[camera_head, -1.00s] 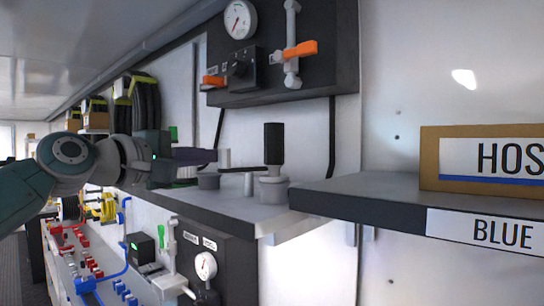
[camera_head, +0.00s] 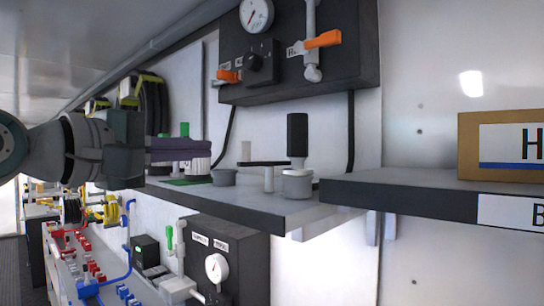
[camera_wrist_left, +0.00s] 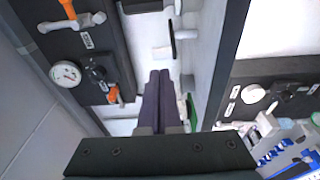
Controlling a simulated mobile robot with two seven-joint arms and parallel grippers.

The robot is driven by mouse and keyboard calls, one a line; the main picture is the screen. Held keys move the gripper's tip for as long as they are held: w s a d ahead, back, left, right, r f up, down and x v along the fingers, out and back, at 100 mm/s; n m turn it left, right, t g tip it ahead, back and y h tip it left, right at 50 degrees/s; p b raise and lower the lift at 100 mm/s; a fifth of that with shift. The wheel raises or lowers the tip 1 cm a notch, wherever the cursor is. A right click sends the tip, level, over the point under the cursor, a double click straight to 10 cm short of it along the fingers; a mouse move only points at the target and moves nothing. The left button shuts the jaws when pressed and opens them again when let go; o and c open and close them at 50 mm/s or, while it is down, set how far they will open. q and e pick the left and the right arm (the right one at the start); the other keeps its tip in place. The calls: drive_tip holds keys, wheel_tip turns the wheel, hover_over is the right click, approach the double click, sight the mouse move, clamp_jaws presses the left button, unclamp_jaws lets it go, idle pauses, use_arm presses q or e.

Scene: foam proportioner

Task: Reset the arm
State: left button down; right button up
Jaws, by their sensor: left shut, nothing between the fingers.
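My left gripper (camera_head: 208,150) comes in from the left in the head view, level with the grey shelf (camera_head: 262,205) and over its left end. Its dark purple fingers lie together, with nothing between them. The fingers also show in the left wrist view (camera_wrist_left: 161,95), pointing at the white wall. A device with a black upright handle (camera_head: 297,135) and a horizontal dark lever stands on the shelf, to the right of the fingertips and apart from them. My right gripper is not in view.
A black panel (camera_head: 352,75) with a gauge and orange levers hangs above the shelf. A second shelf (camera_head: 410,185) on the right carries a cardboard box (camera_head: 482,165). Below are another dark gauge panel (camera_head: 245,270) and a row of red and blue valves (camera_head: 88,268).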

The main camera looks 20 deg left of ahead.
use_arm(q)
drive_tip(key=shift+s, duration=0.15)
idle(0.3)
drive_tip(key=s+d+f+m+g+y+p, duration=0.1)
drive_tip(key=s+d+f+m+g+p, duration=0.3)
drive_tip(key=f, duration=0.4)
drive_tip(key=s+d+f+m+g+y+p, duration=0.1)
drive_tip(key=s+f+m+g+p, duration=0.15)
drive_tip(key=s+f+m, duration=0.35)
drive_tip(key=s+f+m+g+y+p, duration=0.1)
drive_tip(key=s+f+m+g, duration=0.2)
drive_tip(key=s, duration=0.6)
drive_tip(key=s+f+m+g+y+p, duration=0.1)
drive_tip(key=s+f+m+g, duration=0.3)
drive_tip(key=s, duration=0.5)
drive_tip(key=shift+s+d+f+p, duration=0.25)
drive_tip(key=shift+s+d+p, duration=0.05)
drive_tip(key=shift+s+d, duration=0.1)
